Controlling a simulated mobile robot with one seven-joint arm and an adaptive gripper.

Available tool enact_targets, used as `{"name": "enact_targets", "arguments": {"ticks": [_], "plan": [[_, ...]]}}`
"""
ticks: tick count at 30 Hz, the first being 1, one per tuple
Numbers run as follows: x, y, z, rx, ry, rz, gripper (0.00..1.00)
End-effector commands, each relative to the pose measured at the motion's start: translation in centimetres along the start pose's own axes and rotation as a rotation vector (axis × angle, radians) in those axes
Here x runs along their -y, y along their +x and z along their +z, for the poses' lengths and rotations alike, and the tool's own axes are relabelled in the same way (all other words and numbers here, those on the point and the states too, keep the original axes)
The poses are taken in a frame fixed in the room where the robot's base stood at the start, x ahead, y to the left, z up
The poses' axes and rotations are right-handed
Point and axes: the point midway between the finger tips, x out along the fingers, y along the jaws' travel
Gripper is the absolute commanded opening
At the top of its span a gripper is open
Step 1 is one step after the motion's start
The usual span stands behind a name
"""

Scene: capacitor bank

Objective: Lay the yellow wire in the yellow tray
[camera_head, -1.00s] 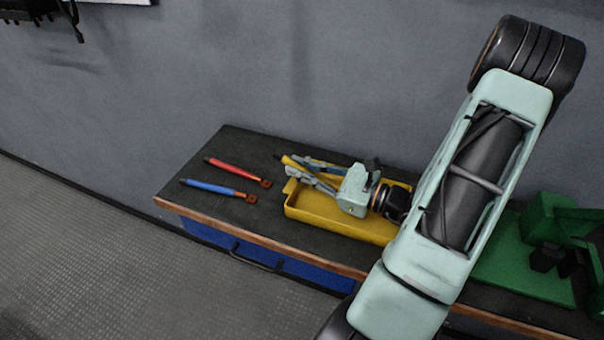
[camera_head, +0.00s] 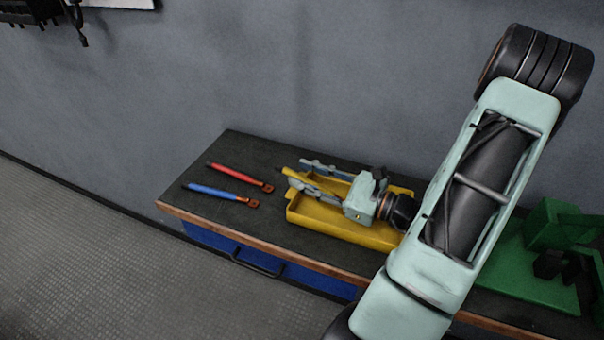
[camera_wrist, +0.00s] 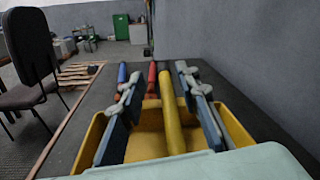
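The yellow tray (camera_head: 330,226) stands on the dark bench top, and its rim also shows in the wrist view (camera_wrist: 88,145). The yellow wire (camera_wrist: 171,115) lies lengthwise along the tray between my fingers, and its far end reaches past the tray's far short end. Whether the wire rests on the tray floor is hard to tell.
A red wire (camera_head: 240,177) and a blue wire (camera_head: 220,193) with copper ends lie on the bench left of the tray. A green fixture (camera_head: 550,240) stands at the right. The grey wall is close behind the bench. A chair (camera_wrist: 32,60) shows in the wrist view.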

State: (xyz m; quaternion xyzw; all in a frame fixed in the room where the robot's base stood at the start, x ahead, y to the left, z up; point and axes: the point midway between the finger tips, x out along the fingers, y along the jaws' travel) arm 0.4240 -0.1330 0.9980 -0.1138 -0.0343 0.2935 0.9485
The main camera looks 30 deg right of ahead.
Motion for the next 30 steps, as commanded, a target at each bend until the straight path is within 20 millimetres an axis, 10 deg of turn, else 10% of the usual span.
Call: {"name": "enact_targets", "arguments": {"ticks": [12, 30], "plan": [[0.0, -6.1, -0.1, 0.0, -0.001, -0.001, 0.3], [0.0, -6.4, 0.0, 0.0, -0.001, 0.001, 0.3]]}}
